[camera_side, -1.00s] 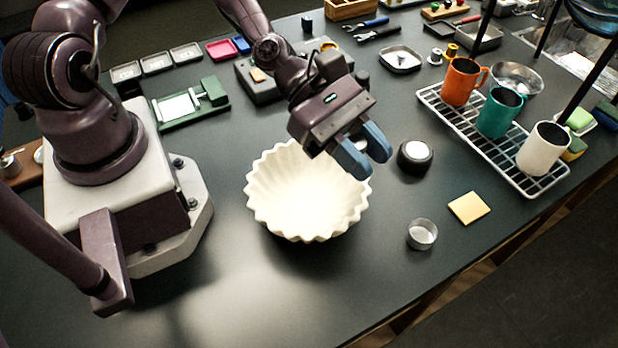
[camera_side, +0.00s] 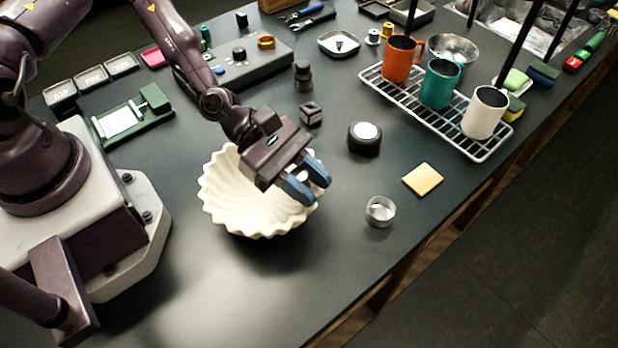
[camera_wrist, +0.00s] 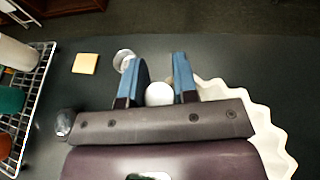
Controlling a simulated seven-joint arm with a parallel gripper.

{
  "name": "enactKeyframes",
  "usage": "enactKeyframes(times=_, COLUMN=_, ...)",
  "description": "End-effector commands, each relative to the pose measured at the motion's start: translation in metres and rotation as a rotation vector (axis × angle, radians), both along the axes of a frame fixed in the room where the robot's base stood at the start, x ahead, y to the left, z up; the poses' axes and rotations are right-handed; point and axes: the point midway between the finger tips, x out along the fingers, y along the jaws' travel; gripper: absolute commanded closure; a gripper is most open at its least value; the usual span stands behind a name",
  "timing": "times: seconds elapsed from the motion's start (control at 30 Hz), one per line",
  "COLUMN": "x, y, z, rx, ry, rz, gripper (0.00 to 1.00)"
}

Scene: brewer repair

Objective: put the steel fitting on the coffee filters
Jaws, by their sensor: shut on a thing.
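The coffee filters (camera_side: 235,200) are a stack of cream fluted paper, open side up on the dark counter; they also show at the right in the wrist view (camera_wrist: 262,115). My gripper (camera_side: 308,190) has blue fingers and hangs over the right side of the filters, hiding part of the rim. In the wrist view, my gripper (camera_wrist: 158,75) is shut on a smooth pale rounded thing, which I take to be the steel fitting (camera_wrist: 159,94). Its lower part is hidden by the gripper body. I cannot tell if it touches the filters.
A small metal cup (camera_side: 380,211), a yellow pad (camera_side: 422,179) and a black round puck with a white top (camera_side: 364,137) stand right of the filters. A rack (camera_side: 440,120) with mugs is farther right. The counter in front of the filters is clear.

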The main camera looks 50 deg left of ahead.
Motion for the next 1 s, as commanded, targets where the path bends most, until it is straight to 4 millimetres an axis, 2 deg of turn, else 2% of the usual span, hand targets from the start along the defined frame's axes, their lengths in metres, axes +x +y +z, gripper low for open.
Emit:
enactKeyframes(times=0.03, x=0.0, y=0.0, z=-0.002, rx=0.0, ry=0.002, rz=0.001, gripper=0.97)
enactKeyframes(times=0.07, x=0.0, y=0.0, z=-0.002, rx=0.001, ry=0.001, rz=0.0, gripper=0.68)
enactKeyframes(times=0.1, x=0.0, y=0.0, z=-0.002, rx=0.001, ry=0.001, rz=0.0, gripper=0.59)
enactKeyframes(times=0.17, x=0.0, y=0.0, z=-0.002, rx=0.001, ry=0.001, rz=0.0, gripper=0.47)
enactKeyframes(times=0.5, x=0.0, y=0.0, z=0.001, rx=0.001, ry=0.0, rz=0.0, gripper=0.47)
enactKeyframes(times=0.77, x=-0.006, y=0.027, z=0.012, rx=-0.003, ry=0.003, rz=0.009, gripper=0.47)
enactKeyframes(times=1.0, x=-0.007, y=0.028, z=0.059, rx=0.002, ry=-0.002, rz=0.001, gripper=0.47)
